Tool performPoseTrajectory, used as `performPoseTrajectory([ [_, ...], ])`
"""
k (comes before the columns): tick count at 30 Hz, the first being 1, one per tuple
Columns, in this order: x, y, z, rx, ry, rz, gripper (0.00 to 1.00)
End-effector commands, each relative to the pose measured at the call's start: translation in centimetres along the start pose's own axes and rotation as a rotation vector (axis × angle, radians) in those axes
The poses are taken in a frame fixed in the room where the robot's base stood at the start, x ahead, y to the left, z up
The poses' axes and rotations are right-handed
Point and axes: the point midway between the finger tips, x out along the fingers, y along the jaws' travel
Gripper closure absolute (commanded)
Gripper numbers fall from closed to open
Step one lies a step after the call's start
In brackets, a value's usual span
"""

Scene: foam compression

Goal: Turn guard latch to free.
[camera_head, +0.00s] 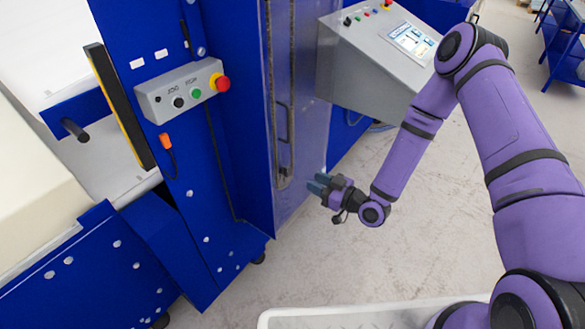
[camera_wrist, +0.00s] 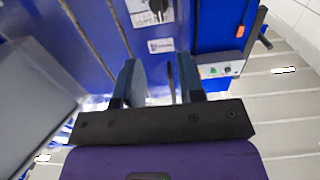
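In the wrist view, a dark rotary knob on a pale plate (camera_wrist: 147,12) sits at the top edge on a blue panel, partly cut off; it looks like the guard latch, and its setting cannot be read. My gripper (camera_wrist: 158,72) is below it in that view, its two blue fingers apart. In the head view, my gripper (camera_head: 318,185) is beside the lower part of the blue guard door (camera_head: 309,110). The knob cannot be made out there.
A long upright handle (camera_head: 291,120) runs along the door. A grey button box (camera_head: 180,92) with a red stop button is on the blue frame. A grey console (camera_head: 380,55) stands behind the arm. A white container (camera_head: 350,316) is at the front. Open floor lies around my gripper.

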Motion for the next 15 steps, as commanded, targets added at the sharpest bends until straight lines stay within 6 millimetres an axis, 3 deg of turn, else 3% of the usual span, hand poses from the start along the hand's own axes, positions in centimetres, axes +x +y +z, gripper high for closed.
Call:
performPoseTrajectory([
  [7, 1.0, -0.3, 0.2, 0.009, 0.022, 0.002, 0.64],
  [15, 5.6, -0.3, 0.1, 0.009, 0.021, 0.001, 0.64],
])
